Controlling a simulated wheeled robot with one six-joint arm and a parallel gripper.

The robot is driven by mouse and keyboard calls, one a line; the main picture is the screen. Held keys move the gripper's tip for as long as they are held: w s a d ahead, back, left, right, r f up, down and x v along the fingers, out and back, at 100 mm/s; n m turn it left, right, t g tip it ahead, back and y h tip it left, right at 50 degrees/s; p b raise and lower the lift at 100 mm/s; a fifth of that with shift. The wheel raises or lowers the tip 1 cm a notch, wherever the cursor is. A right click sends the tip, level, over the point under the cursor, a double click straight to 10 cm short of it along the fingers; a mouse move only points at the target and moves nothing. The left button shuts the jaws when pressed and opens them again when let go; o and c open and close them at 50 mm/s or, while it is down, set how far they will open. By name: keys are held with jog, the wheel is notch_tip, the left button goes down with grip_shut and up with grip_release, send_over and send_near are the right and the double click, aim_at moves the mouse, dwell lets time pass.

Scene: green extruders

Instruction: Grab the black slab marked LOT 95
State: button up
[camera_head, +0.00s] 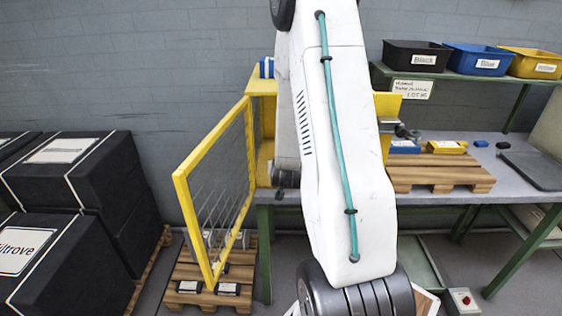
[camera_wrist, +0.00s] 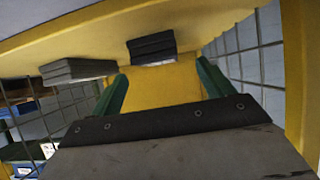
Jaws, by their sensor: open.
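The wrist view looks upside down. In it, a stack of black slabs (camera_wrist: 152,46) lies against the yellow surface, with a white strip, perhaps a label, at its edge. I cannot read LOT 95 on any slab. My gripper (camera_wrist: 161,70) shows two green fingers, apart and empty, with the first stack beyond the gap between them. In the head view my gripper is hidden behind my arm. Two black slabs with white labels, one left (camera_head: 188,287) and one right (camera_head: 228,289), lie on the low pallet, their print unreadable.
A yellow mesh gate (camera_head: 183,215) stands open left of my arm. Yellow posts and mesh flank my gripper in the wrist view. A workbench (camera_head: 460,185) at right bears a wooden pallet (camera_head: 440,178). Large black crates (camera_head: 75,190) stand at left. Bins (camera_head: 478,62) line a shelf.

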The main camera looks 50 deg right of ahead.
jog(key=x, duration=0.7)
jog(key=shift+w+d+r, duration=0.1)
jog(key=shift+d+r, duration=0.05)
jog(key=c, duration=1.3)
